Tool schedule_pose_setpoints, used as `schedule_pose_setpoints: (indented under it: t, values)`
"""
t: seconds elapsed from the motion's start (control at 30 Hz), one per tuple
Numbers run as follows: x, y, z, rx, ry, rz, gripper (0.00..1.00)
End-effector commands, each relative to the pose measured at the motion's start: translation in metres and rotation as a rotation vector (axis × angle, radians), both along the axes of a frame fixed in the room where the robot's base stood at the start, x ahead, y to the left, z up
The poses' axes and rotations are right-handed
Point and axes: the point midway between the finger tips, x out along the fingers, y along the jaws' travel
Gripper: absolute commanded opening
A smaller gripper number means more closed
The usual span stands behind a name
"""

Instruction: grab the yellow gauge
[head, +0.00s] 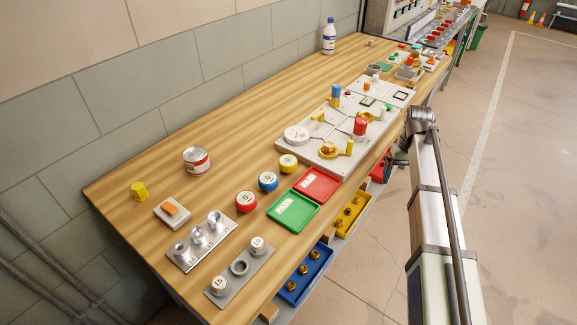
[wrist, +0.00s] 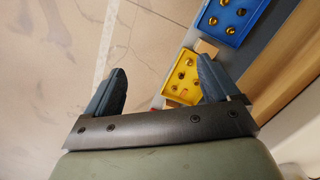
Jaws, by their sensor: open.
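The yellow gauge (head: 288,163) is a short round piece with a pale face. It sits on the wooden bench behind the red tray, in a row with a blue gauge (head: 267,181) and a red gauge (head: 246,201). My gripper (wrist: 160,86) shows in the wrist view with its two dark fingers wide apart and nothing between them. It points down past the bench's front side, over the floor and a yellow bin. The yellow gauge is not in the wrist view. In the head view my arm is at the right, off the bench; I cannot make out the fingers there.
A red tray (head: 317,184) and a green tray (head: 293,212) lie in front of the gauges. A pipe board (head: 290,146) with upright parts stands to the right. A can (head: 196,160) stands at left. A yellow bin (wrist: 180,75) and a blue bin (wrist: 228,20) hang below the edge.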

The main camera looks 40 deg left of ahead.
Motion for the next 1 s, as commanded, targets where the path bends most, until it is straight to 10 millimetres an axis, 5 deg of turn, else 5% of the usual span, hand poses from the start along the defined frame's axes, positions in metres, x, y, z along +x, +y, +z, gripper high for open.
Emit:
schedule_pose_setpoints:
  t: [0.23,0.4,0.7,1.0]
  values:
    - [0.001,0.067,0.102,0.029,-0.055,0.080,0.88]
    - [-0.038,0.134,0.157,0.045,-0.083,0.131,0.88]
    - [-0.132,0.232,0.181,0.061,-0.097,0.174,0.88]
    - [-0.198,0.284,0.190,0.071,-0.101,0.192,0.88]
